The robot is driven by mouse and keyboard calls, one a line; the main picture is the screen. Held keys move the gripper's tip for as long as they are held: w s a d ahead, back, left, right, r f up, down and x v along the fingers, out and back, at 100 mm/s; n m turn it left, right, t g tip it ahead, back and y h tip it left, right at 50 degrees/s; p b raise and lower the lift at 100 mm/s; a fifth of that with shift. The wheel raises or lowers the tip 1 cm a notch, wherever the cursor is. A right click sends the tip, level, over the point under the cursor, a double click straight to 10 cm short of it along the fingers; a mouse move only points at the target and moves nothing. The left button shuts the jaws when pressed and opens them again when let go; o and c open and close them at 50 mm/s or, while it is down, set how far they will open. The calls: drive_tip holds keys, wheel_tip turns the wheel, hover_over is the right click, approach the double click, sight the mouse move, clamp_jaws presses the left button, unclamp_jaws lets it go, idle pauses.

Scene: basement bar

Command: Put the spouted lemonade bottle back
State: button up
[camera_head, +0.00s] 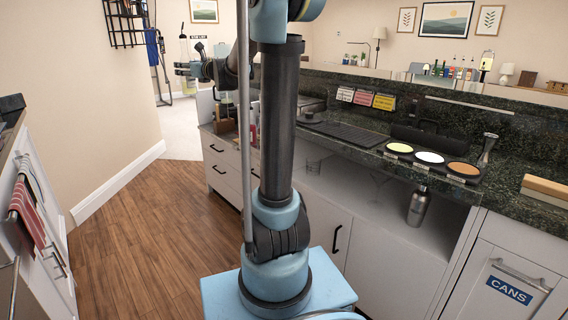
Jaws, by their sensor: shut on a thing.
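My gripper (187,69) is at the upper left, out at the end of my arm and small in the picture. It is shut on a tall, slim, pale bottle with a dark top, which I take to be the spouted lemonade bottle (184,50). The bottle stands about upright, and its upper part shows above the fingers.
The dark stone bar counter (345,157) runs along the right, with a black mat (348,134) and a tray of three coloured rimmers (430,158). A steel bottle (418,206) stands on the shelf below. Several bottles line the raised ledge. The wooden floor (150,240) at left is clear.

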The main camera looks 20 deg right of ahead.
drive_tip(key=w+d+f+m+h, duration=0.25)
drive_tip(key=w+d+h, duration=0.2)
drive_tip(key=d, duration=0.25)
drive_tip(key=w+d+f+m+t+h, duration=0.1)
drive_tip(key=w+d+f+m+h, duration=0.1)
drive_tip(key=w+d+m+h, duration=0.4)
drive_tip(key=w+d+f+m+h, duration=0.1)
drive_tip(key=w+d+f+h, duration=0.2)
drive_tip(key=d, duration=0.6)
drive_tip(key=s+d+f+m+g+h, duration=0.4)
drive_tip(key=d+f+m+g+h, duration=0.1)
drive_tip(key=d, duration=0.5)
drive_tip(key=s+d+f+m+g+h, duration=0.5)
drive_tip(key=d+f+m+g+h, duration=0.1)
drive_tip(key=d+f+g+h, duration=0.1)
drive_tip(key=d+f+h, duration=0.1)
drive_tip(key=d, duration=0.1)
drive_tip(key=shift+s+d+g, duration=0.15)
drive_tip(key=shift+d+g, duration=0.2)
drive_tip(key=shift+g, duration=0.05)
drive_tip(key=shift+m, duration=0.25)
wheel_tip(320, 180, down, 18)
drive_tip(key=shift+r, duration=0.25)
drive_tip(key=shift+f, duration=0.15)
